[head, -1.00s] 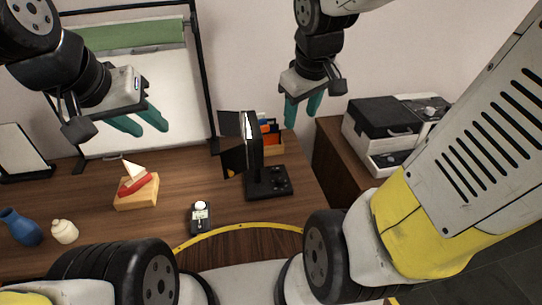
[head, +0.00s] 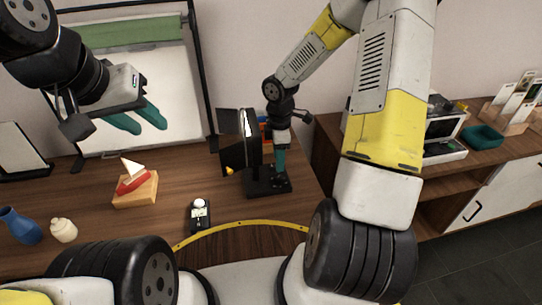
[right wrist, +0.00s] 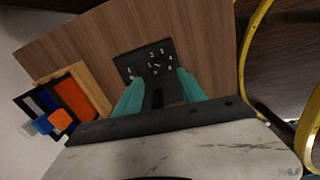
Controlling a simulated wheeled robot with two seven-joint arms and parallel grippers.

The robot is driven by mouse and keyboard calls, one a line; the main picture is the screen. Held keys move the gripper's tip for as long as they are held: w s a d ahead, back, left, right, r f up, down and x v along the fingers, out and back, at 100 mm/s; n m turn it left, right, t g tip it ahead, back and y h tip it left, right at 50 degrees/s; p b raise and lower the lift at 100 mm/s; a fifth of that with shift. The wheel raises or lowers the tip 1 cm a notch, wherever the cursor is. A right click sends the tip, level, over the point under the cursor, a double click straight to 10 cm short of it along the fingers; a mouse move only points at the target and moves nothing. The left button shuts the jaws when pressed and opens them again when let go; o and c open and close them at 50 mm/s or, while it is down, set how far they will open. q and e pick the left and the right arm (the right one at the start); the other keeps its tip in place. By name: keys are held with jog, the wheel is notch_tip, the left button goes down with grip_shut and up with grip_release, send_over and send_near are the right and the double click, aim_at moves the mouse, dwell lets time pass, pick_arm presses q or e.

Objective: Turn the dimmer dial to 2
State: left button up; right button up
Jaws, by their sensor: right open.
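A black studio lamp with barn doors (head: 238,140) stands on the wooden table. Its flat black base (head: 262,187) carries small controls. In the right wrist view the base (right wrist: 130,60) shows a dark round dial (right wrist: 155,66) with pale marks around it; I cannot read its setting. My right gripper (head: 281,172) points down over the base, partly hiding it. Its teal fingers (right wrist: 160,88) are open and empty, with the dial seen beyond their gap; contact is not visible. My left gripper (head: 147,124) is open and empty at the upper left, away from the lamp.
An orange-filled organizer (right wrist: 72,98) is near the base. A yellow-rimmed edge (head: 240,226) curves in front.

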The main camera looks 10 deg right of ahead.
aim_at(278, 177)
notch_tip(278, 177, down, 8)
jog(key=shift+r, duration=0.1)
dwell(0.4)
jog(key=shift+c, duration=0.2)
grip_shut()
